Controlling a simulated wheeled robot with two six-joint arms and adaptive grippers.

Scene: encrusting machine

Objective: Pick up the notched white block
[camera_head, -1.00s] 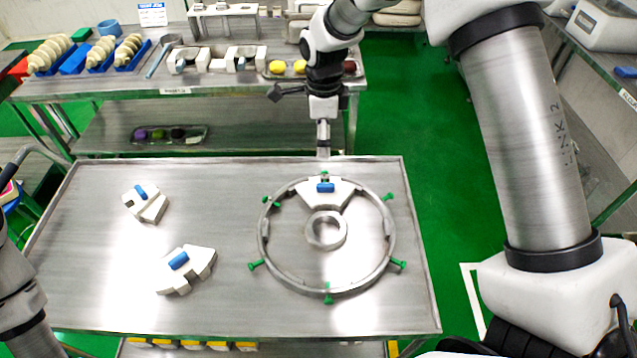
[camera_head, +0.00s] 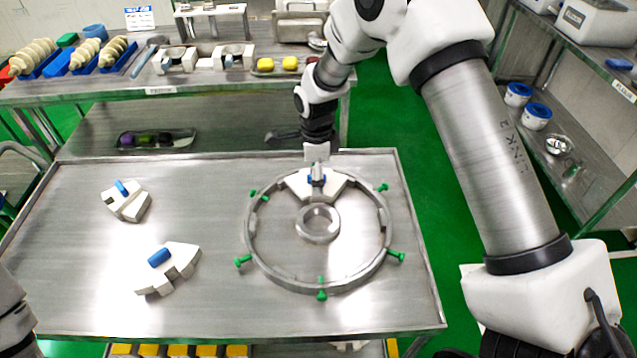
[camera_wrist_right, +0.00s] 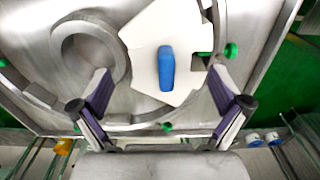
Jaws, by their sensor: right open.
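A white wedge-shaped block (camera_head: 295,183) with a blue handle sits inside the far side of the metal ring (camera_head: 247,225). In the right wrist view the white block (camera_wrist_right: 143,50) and its blue handle (camera_wrist_right: 166,72) lie between my spread fingers. My right gripper (camera_head: 317,178) is open over the blue handle; whether it touches is unclear. Two more white blocks with blue handles lie on the table's left: a smaller one (camera_head: 132,208) at the back and a larger one with a stepped, notched outline (camera_head: 178,266) nearer. My left gripper is out of frame; only part of my left arm shows.
A smaller metal ring (camera_head: 302,228) lies inside the large ring, close to the white block. Green-headed screws (camera_head: 396,257) stick out around the large ring. The steel table (camera_head: 90,285) is bare between the blocks. A bench (camera_head: 120,95) with parts stands behind.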

